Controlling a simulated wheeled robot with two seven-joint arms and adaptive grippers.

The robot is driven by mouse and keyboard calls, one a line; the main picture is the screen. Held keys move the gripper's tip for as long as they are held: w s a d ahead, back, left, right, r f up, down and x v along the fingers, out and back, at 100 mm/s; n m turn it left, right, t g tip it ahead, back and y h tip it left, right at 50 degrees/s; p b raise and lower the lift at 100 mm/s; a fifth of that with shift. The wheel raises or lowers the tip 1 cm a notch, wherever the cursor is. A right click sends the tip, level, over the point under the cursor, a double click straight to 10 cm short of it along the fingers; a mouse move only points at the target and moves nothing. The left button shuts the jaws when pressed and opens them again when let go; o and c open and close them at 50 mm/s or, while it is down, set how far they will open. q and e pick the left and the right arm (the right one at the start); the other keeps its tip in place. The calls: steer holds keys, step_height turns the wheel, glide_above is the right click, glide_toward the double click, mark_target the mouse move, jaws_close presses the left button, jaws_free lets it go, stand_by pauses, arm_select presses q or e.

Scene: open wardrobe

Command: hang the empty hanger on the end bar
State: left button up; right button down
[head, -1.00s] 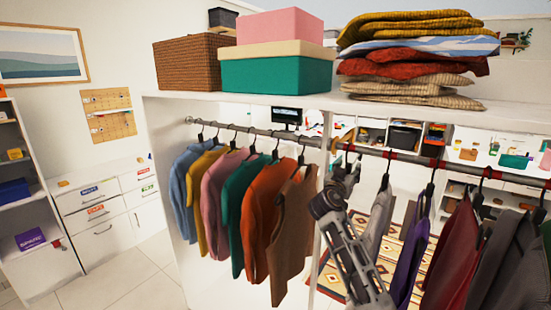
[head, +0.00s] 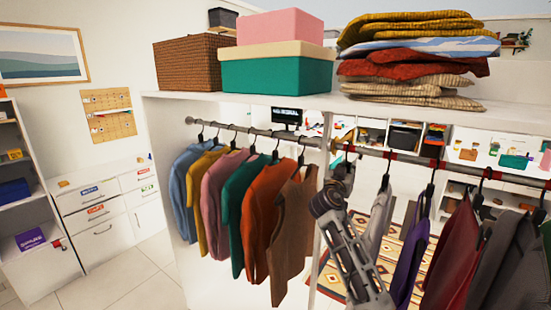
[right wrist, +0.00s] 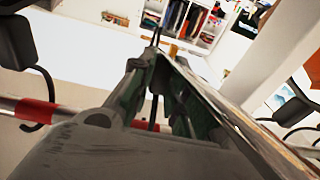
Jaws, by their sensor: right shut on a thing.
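My right gripper (head: 345,163) is at the rail just right of the white upright divider, with its arm rising from below. In the right wrist view its fingers (right wrist: 155,95) are shut on a thin dark piece with a hook-like tip, which I take to be the empty hanger (right wrist: 156,36). Most of that hanger is hidden by the fingers, and I cannot tell whether its hook touches a bar. The right-hand bar (head: 402,157) has red bands; the left-hand bar (head: 262,132) is plain grey. My left gripper is not in view.
Several coloured garments hang left of the divider, the brown one (head: 293,215) closest to my arm. A grey garment (head: 379,222) and a purple garment (head: 411,262) hang close on the right. Boxes and folded textiles (head: 415,60) fill the shelf above.

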steer(key=shift+r+p, duration=0.4)
steer(key=shift+r, duration=1.2)
steer(key=shift+r, duration=0.15)
stand_by(0.5)
steer(key=shift+f+b, duration=1.85)
steer(key=shift+f, duration=0.05)
steer(key=shift+f, duration=0.15)
steer(key=c, duration=1.3)
jaws_free()
